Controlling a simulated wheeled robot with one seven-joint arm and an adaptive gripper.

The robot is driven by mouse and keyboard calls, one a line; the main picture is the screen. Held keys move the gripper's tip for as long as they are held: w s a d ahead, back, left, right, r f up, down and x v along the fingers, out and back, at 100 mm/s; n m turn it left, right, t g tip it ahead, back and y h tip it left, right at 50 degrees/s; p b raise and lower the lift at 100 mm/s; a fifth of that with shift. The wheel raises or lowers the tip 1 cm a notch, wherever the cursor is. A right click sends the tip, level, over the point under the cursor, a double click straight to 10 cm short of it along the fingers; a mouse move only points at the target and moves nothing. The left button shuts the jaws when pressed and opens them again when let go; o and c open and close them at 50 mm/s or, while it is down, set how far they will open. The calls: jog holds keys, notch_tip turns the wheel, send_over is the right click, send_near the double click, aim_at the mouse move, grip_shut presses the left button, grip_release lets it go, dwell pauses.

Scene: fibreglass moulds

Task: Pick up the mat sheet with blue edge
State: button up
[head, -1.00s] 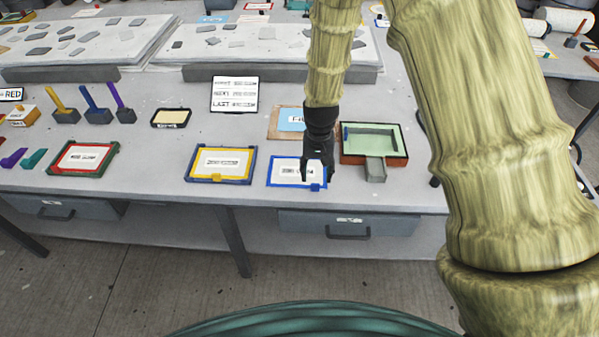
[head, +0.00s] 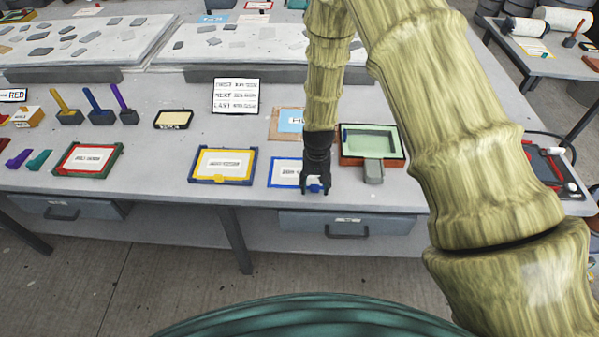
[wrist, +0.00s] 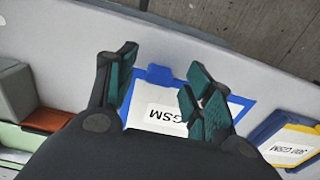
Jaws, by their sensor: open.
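The mat sheet with blue edge (head: 283,171) lies flat near the front edge of the table in the head view. It is a white sheet with a printed label, and a small blue tab sits on its front side. In the wrist view the sheet (wrist: 150,93) shows between my fingers, with its blue tab toward the table edge. My gripper (head: 315,190) is open over the front right part of the sheet. In the wrist view the open gripper (wrist: 158,85) has nothing between its fingers that I can see held. My gripper hides the sheet's right part in the head view.
A yellow-edged sheet on a blue base (head: 223,164) lies to the left, and a red-edged one (head: 88,158) farther left. A green-lined box with a grey spout (head: 371,143) stands close on the right. A drawer (head: 347,222) is below the table edge.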

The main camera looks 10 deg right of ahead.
jog(key=shift+f, duration=0.5)
jog(key=c, duration=0.9)
jog(key=shift+c, duration=0.2)
jog(key=shift+r, duration=0.1)
jog(key=shift+r+b, duration=0.65)
jog(key=shift+r, duration=0.05)
jog(key=shift+r+b, duration=0.55)
jog(key=shift+r, duration=0.35)
jog(key=s+a+r+b, duration=0.1)
jog(key=s+a+b, duration=0.4)
jog(key=s+a, duration=0.6)
jog(key=shift+a+r, duration=0.3)
jog(key=shift+r, duration=0.05)
